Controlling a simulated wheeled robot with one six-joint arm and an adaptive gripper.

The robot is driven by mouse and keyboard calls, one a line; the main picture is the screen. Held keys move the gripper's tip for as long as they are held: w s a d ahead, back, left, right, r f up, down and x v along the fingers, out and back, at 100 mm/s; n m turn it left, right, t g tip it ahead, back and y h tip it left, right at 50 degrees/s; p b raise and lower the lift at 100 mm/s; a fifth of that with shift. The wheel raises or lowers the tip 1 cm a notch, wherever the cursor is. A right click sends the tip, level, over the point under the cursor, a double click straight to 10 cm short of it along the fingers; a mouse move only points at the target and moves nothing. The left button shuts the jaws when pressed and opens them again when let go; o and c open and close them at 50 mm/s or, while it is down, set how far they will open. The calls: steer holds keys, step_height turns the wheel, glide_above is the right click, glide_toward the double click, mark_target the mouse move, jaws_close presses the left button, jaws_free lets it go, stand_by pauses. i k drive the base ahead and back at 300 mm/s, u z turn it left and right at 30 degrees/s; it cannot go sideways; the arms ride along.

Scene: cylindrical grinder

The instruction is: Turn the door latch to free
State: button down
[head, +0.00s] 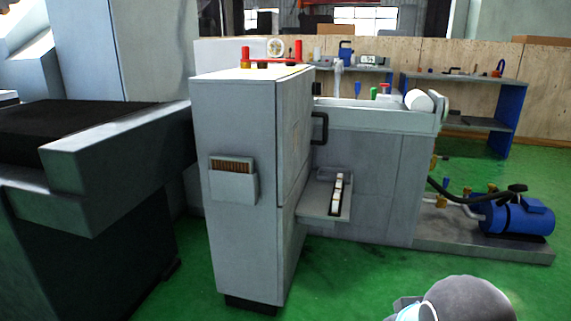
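A tall grey cabinet (240,150) stands in the middle of the head view. A black handle (320,128) sticks out at its right side, in front of the grinder's grey body (375,165). I cannot tell for sure whether this handle is the door latch, or which way a latch is turned. My gripper is not in view. Only a rounded grey part of my arm shows at the bottom right, well apart from the handle.
A small shelf (313,204) with a narrow white item juts out below the handle. A dark-topped machine (70,130) fills the left. A blue motor (518,217) with hoses sits on a plate at the right. Green floor (365,275) is clear in front.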

mark_target(316, 89)
steer(key=z, duration=0.3)
steer(key=i, duration=0.7)
steer(key=z, duration=0.8)
steer(key=i, duration=0.9)
steer(key=u, duration=0.6)
steer(key=i, duration=0.85)
steer(key=u, duration=0.7)
